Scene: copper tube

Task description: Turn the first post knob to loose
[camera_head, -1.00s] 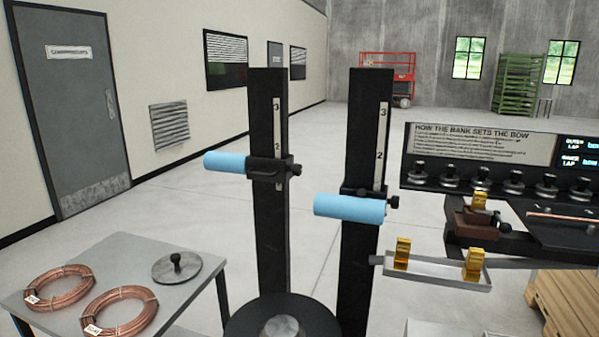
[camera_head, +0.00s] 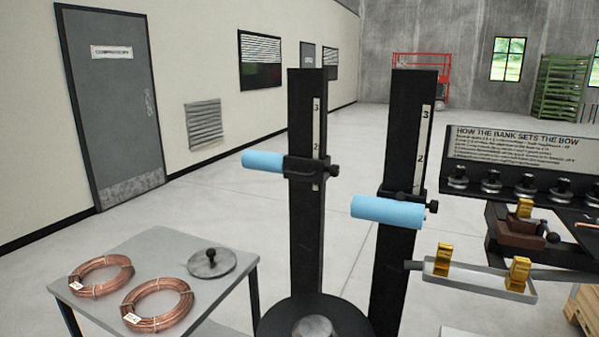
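Two dark upright posts with numbered scales stand in the middle of the head view. The left post (camera_head: 307,235) carries a sliding clamp (camera_head: 304,167) with a light blue cylinder (camera_head: 262,161) to its left and a small black knob (camera_head: 333,171) on its right. The right post (camera_head: 398,275) carries a similar clamp with a blue cylinder (camera_head: 387,210) and a black knob (camera_head: 431,206). Which post is the first cannot be told from the view. Both clamps sit a little below the mark 2. Neither of my grippers is in view.
A grey table (camera_head: 228,293) at left holds two copper coils (camera_head: 157,303) and a round disc with a knob (camera_head: 212,262). At right are a tray (camera_head: 480,280) with yellow blocks and a sign panel (camera_head: 513,148) above several knobs. Open floor lies behind.

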